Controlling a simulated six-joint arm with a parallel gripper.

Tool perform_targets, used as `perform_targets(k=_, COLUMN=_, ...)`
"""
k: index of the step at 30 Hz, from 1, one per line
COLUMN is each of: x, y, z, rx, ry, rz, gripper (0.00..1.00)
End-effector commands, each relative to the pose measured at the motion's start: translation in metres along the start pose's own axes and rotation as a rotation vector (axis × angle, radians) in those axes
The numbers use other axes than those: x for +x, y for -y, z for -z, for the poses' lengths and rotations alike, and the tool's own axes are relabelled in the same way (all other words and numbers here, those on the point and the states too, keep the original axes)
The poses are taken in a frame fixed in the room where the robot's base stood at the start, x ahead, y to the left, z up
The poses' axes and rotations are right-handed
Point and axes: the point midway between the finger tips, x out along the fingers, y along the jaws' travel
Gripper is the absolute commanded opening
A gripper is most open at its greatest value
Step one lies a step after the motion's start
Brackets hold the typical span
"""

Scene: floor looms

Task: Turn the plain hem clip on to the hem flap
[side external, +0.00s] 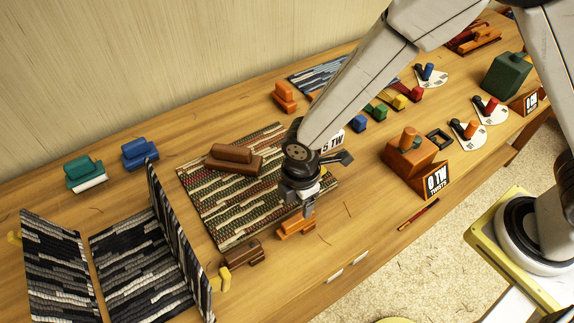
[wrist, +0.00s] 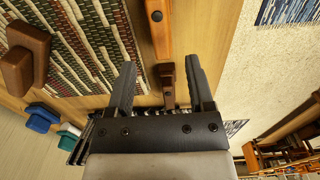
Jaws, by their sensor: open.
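My gripper (side external: 306,206) is open and empty, pointing down just above an orange clip (side external: 296,228) at the table's front edge. In the wrist view the open fingers (wrist: 160,75) have a brown clip (wrist: 167,84) between them in the picture, with an orange bar (wrist: 159,28) above it. In the side view the dark brown clip (side external: 243,253) lies left of the orange one. I cannot tell which is the plain hem clip. A grey, black and white woven flap (side external: 172,220) stands upright beside a flat panel (side external: 130,270); it is likely the hem flap.
A yellow clip (side external: 221,279) is at the standing flap's front edge. A large brown clip (side external: 233,158) lies on the multicoloured woven mat (side external: 205,205). Teal (side external: 84,172) and blue (side external: 140,153) clips stand behind. An orange block (side external: 410,155) and sign (side external: 436,181) are at right.

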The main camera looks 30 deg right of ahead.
Motion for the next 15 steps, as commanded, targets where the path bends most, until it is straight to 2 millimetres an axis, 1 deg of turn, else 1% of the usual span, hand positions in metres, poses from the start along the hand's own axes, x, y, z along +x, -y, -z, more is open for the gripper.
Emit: perform_targets(k=15, x=0.052, y=0.0, z=-0.001, rx=0.002, ry=0.002, rz=0.002, gripper=0.68)
